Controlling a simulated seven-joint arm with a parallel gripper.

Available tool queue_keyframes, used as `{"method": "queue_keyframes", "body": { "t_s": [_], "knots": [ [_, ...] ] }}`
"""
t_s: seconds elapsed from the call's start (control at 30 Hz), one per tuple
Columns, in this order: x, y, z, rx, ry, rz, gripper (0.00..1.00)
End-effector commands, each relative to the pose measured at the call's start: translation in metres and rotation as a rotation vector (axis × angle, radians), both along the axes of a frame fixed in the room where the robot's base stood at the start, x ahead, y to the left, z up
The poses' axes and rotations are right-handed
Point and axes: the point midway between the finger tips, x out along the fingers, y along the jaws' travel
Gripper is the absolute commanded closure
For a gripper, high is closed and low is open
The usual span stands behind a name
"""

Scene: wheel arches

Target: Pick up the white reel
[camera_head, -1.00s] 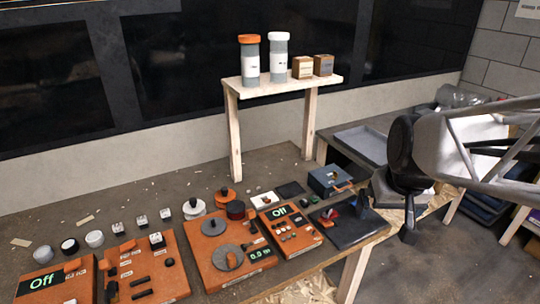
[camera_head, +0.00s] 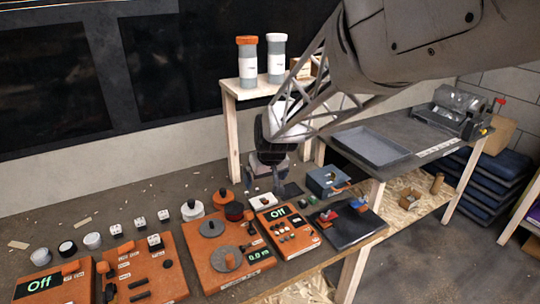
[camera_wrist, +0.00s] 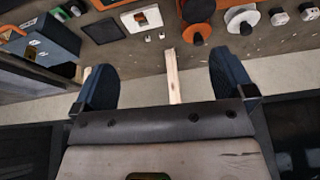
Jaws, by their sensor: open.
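The white reel (camera_head: 192,211) stands on the table behind the orange panels, with a dark knob on top. My gripper (camera_head: 268,172) is open and empty, above the table to the right of the reel. In the wrist view its two fingers (camera_wrist: 165,72) are wide apart with nothing between them.
An orange reel (camera_head: 222,197) stands just right of the white one. A raised wooden shelf (camera_head: 245,90) with containers stands behind. Orange panels (camera_head: 205,270) fill the front. A blue box (camera_head: 326,181) and grey tray (camera_head: 370,147) lie right.

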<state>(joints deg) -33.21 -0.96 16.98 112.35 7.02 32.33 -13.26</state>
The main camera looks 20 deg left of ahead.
Motion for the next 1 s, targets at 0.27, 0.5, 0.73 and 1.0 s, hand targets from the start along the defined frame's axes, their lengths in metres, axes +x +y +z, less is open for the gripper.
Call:
{"method": "queue_keyframes", "body": {
  "t_s": [0.27, 0.5, 0.73, 1.0],
  "knots": [
    [0.006, 0.104, -0.052, 0.009, -0.015, 0.124, 0.00],
    [-0.003, 0.188, -0.099, 0.017, -0.030, 0.223, 0.00],
    [-0.012, 0.235, -0.127, 0.023, -0.042, 0.279, 0.00],
    [-0.015, 0.245, -0.134, 0.024, -0.045, 0.291, 0.00]
  ]
}}
